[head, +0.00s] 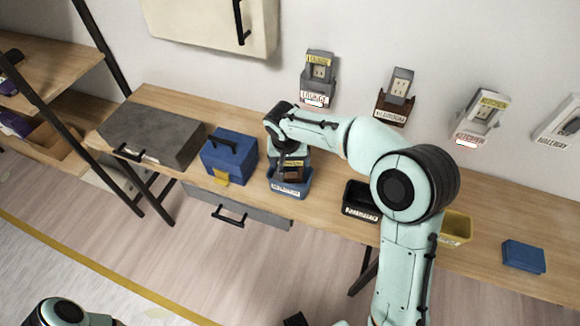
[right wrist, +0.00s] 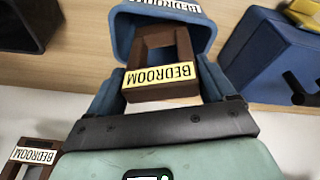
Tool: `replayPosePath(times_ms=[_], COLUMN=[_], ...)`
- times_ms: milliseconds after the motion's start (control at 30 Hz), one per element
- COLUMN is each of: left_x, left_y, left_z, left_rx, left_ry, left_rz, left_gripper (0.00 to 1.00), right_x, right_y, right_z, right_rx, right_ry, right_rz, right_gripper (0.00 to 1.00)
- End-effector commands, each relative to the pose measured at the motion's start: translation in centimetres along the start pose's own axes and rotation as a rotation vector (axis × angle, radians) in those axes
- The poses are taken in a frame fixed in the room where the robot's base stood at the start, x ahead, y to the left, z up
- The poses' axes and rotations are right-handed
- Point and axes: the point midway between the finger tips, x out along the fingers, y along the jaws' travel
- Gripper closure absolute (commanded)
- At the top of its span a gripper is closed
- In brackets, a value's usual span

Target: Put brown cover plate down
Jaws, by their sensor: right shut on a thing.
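My right gripper (head: 291,165) is shut on the brown cover plate (head: 291,174), a frame with a yellow BEDROOM label. In the right wrist view the plate (right wrist: 163,95) sits between the two fingers, with its open window facing the camera. The plate is over the open blue bin (head: 291,192) on the bench, and the bin (right wrist: 130,28) is behind it in the right wrist view. I cannot tell whether the plate touches the bin.
A blue toolbox (head: 228,157) and a grey case (head: 152,135) stand left of the bin. A black bin (head: 361,203), a yellow bin (head: 456,228) and a blue box (head: 523,256) stand to the right. Labelled outlets, including a brown BEDROOM one (head: 392,108), are on the wall.

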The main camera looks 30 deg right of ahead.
Motion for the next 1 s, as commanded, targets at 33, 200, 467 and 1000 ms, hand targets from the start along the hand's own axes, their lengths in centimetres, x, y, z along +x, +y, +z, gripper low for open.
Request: replayPosePath(times_ms=[33,200,467,1000], left_x=[0.2,0.3,0.3,0.4], left_y=[-0.1,-0.1,-0.1,-0.2], left_z=[0.0,0.1,0.1,0.1], left_rx=[0.0,-0.001,-0.001,-0.001], left_ry=[-0.001,-0.001,-0.001,-0.002], left_rz=[0.0,-0.001,0.0,-0.001], left_gripper=[0.57,0.57,0.57,0.57], right_x=[1.2,3.0,3.1,3.2], right_y=[0.0,-0.2,-0.2,-0.2], right_z=[0.4,0.8,0.8,0.8], right_rx=[-0.001,0.0,0.0,0.0], right_ry=[-0.004,-0.001,0.0,0.0], right_rz=[0.003,0.0,0.0,0.0], right_gripper=[0.53,0.53,0.53,0.06])
